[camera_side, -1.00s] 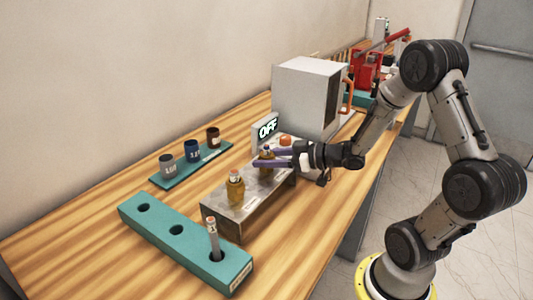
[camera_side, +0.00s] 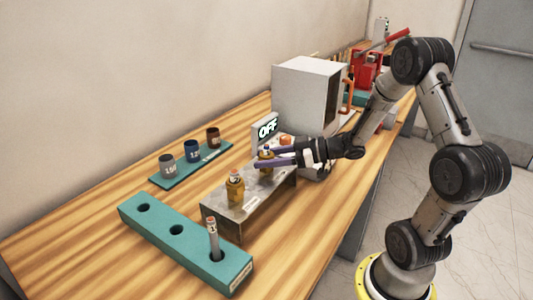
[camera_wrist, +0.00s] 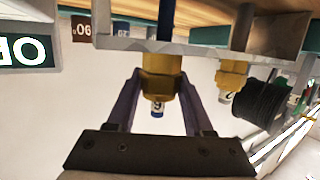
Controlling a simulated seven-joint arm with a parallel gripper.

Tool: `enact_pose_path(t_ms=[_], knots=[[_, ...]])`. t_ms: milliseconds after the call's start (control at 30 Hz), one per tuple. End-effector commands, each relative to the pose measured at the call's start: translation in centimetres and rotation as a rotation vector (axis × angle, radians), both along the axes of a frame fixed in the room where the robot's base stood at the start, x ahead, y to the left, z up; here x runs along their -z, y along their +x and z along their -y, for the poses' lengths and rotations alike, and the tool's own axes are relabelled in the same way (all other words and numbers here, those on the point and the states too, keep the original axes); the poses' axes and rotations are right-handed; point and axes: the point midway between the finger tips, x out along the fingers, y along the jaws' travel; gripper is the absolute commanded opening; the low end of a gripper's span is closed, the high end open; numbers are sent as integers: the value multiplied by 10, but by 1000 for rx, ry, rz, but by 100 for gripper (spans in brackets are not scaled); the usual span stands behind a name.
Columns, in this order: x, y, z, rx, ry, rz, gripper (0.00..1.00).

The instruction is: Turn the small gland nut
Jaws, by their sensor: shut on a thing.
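Two brass gland fittings stand upright on a metal box (camera_side: 250,202). My gripper (camera_side: 266,161) reaches in from the right with its purple fingers at the far brass gland nut (camera_side: 266,154). In the wrist view my gripper (camera_wrist: 155,100) has one finger on each side of this gland nut (camera_wrist: 161,82), and is shut on it. A thin part with a white and blue end (camera_wrist: 157,108) sticks out of that gland. The near gland (camera_side: 235,190) stands free, and also shows in the wrist view (camera_wrist: 231,74). I cannot tell by size which nut is the small one.
An OFF display (camera_side: 266,129) and an orange-red button (camera_side: 285,140) are close behind the gripper. A grey cabinet (camera_side: 300,95) stands beyond. A teal rack (camera_side: 160,237) holds one rod (camera_side: 213,240). A teal tray (camera_side: 160,181) carries three cups. Bare wood lies between them.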

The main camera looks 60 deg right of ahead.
Motion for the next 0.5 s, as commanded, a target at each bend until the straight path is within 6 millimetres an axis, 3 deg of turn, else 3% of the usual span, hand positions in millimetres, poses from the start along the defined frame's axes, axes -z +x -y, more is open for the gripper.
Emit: enact_pose_path(t_ms=[267,500], knots=[[-1,1,1,-170,-1,5,0],[-2,1,0,-181,0,5,0]])
